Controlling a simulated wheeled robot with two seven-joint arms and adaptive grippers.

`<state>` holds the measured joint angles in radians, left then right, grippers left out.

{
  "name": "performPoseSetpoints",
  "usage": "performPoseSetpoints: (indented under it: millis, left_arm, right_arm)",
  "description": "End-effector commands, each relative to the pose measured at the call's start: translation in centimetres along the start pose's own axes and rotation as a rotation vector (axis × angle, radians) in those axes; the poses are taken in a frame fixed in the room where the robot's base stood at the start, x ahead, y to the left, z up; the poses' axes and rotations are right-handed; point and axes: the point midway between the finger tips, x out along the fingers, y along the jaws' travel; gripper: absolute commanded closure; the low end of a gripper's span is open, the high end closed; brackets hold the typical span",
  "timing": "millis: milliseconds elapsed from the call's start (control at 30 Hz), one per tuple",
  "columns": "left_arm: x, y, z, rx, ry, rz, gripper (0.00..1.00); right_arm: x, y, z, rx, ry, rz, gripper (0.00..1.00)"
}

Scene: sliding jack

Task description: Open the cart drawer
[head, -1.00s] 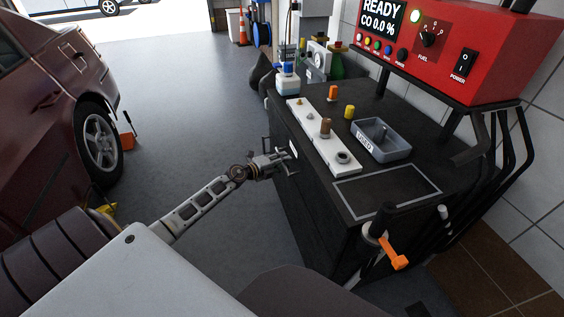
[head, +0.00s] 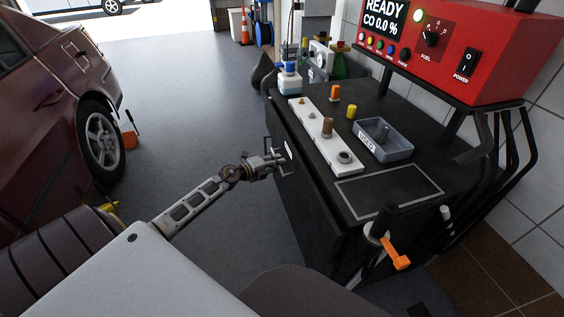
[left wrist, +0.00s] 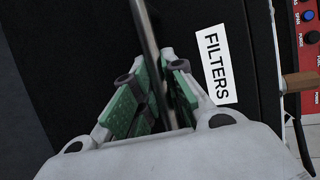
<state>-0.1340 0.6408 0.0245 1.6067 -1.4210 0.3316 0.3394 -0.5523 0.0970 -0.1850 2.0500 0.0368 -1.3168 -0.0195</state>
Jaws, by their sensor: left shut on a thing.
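The black cart (head: 318,215) stands right of centre in the head view. Its drawer front faces left and carries a white label (head: 289,150) and a metal bar handle (head: 268,144). My left gripper (head: 278,162) reaches the handle from the left and is shut on it. In the left wrist view the handle bar (left wrist: 148,40) runs between the green-padded fingers of the gripper (left wrist: 158,92). The label there reads FILTERS (left wrist: 216,64), right of the fingers. The inside of the drawer is not visible. My right gripper is not in view.
The cart top holds a white strip (head: 312,124) with small parts, a grey tray (head: 395,150) and a red analyser (head: 470,45). An orange-ended holder (head: 395,257) sticks out at the near corner. A dark red car (head: 50,90) stands left; open floor (head: 195,110) lies between.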

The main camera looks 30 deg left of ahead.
Motion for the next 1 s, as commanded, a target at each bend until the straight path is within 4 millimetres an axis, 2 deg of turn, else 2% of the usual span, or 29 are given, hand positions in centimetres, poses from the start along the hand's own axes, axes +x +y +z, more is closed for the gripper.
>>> performPoseSetpoints:
  millis: [633,1000]
  left_arm:
    - [-9.2,2.8,3.8,-0.002,-0.002,0.004,1.00]
    - [-14.9,4.4,6.1,-0.002,-0.001,0.004,1.00]
  right_arm:
    - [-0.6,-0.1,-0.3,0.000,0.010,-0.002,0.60]
    - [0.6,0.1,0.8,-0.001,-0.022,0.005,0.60]
